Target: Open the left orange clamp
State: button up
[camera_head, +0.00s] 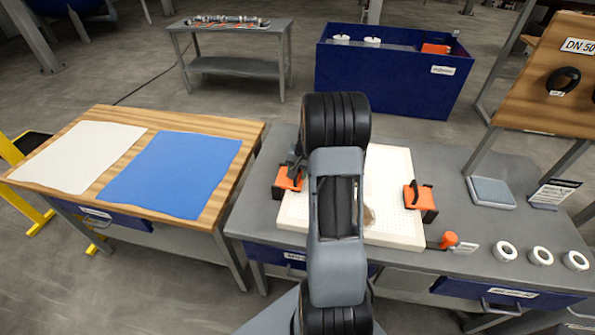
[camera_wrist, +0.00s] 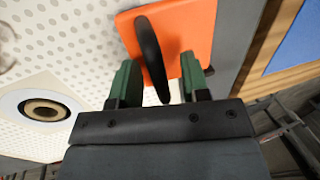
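The left orange clamp (camera_head: 286,184) sits at the left edge of the white perforated plate (camera_head: 404,163) in the head view. In the wrist view the orange clamp (camera_wrist: 190,32) fills the top middle, with its black lever (camera_wrist: 150,50) pointing down the picture. My gripper (camera_wrist: 158,80) is open; its two green fingers stand on either side of the lever, with a visible gap on each side. In the head view my gripper (camera_head: 295,162) is over the left clamp and hides part of it. My arm covers the middle of the plate.
A second orange clamp (camera_head: 422,199) sits at the plate's right edge. An orange-headed tool (camera_head: 449,239) and white rings (camera_head: 541,256) lie to the right. A round white part with a brown ring (camera_wrist: 42,107) is on the plate. A wooden table with a blue mat (camera_head: 172,173) stands left.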

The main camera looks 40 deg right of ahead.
jog(key=c, duration=0.7)
jog(key=shift+o, duration=0.2)
jog(key=shift+r, duration=0.1)
jog(key=shift+w+a+r+p, duration=0.25)
jog(key=shift+w+r+p, duration=0.05)
jog(key=shift+r+p, duration=0.2)
jog(key=shift+w+a+r, duration=0.1)
jog(key=shift+w+a, duration=0.05)
jog(key=shift+w+a+r, duration=0.25)
jog(key=shift+w+a+r+p, duration=0.15)
jog(key=shift+w+a+p, duration=0.1)
jog(key=shift+p, duration=0.05)
